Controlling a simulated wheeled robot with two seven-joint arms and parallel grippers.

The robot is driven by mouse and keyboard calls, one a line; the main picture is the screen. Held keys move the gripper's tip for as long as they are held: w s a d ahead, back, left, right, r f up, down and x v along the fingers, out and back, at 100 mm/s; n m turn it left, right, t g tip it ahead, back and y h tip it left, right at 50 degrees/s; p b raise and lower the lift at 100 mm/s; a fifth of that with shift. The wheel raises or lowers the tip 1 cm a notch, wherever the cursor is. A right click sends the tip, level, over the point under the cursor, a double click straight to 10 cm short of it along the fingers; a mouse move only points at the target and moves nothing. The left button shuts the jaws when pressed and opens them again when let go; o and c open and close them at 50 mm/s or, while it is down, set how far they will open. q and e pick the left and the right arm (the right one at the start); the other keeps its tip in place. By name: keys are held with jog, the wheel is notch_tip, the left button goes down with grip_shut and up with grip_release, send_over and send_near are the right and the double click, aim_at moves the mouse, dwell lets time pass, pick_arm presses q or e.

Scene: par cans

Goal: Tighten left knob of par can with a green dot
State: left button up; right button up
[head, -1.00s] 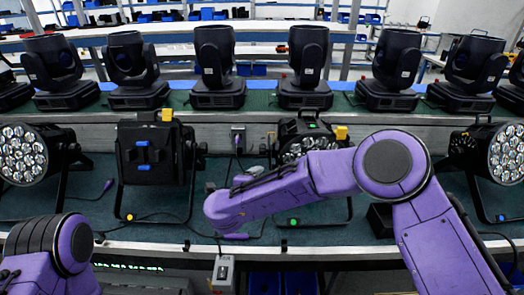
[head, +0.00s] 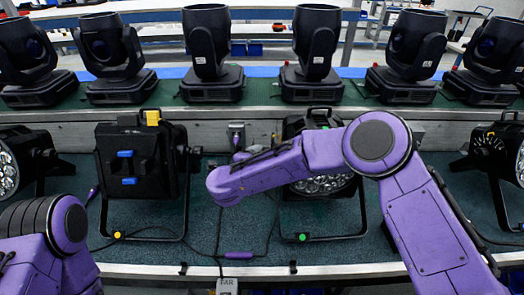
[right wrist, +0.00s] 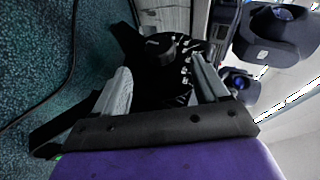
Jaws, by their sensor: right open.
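The par can with the green dot (head: 322,186) stands right of centre on the shelf in the head view. The green dot (head: 302,237) is on the foot of its stand. My right forearm crosses in front of it and hides much of its body and left side. In the right wrist view my right gripper (right wrist: 160,68) is open, its grey fingers apart on either side of a black fixture. A dark round part (right wrist: 172,46), possibly the knob, lies just beyond the fingertips; contact is unclear. My left arm shows at lower left, but its gripper is out of frame.
A par can with a yellow dot (head: 142,160) stands to the left. Another par can (head: 494,155) stands at the right. A row of black moving-head lights (head: 206,55) lines the shelf behind. Cables (head: 240,255) lie on the green mat.

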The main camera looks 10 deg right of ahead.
jog(key=p+x, duration=0.1)
jog(key=x, duration=0.6)
jog(key=shift+w+d+f, duration=0.2)
jog(key=shift+w+d, duration=0.05)
jog(key=shift+d, duration=0.05)
jog(key=shift+s+r, duration=0.2)
jog(key=c, duration=1.1)
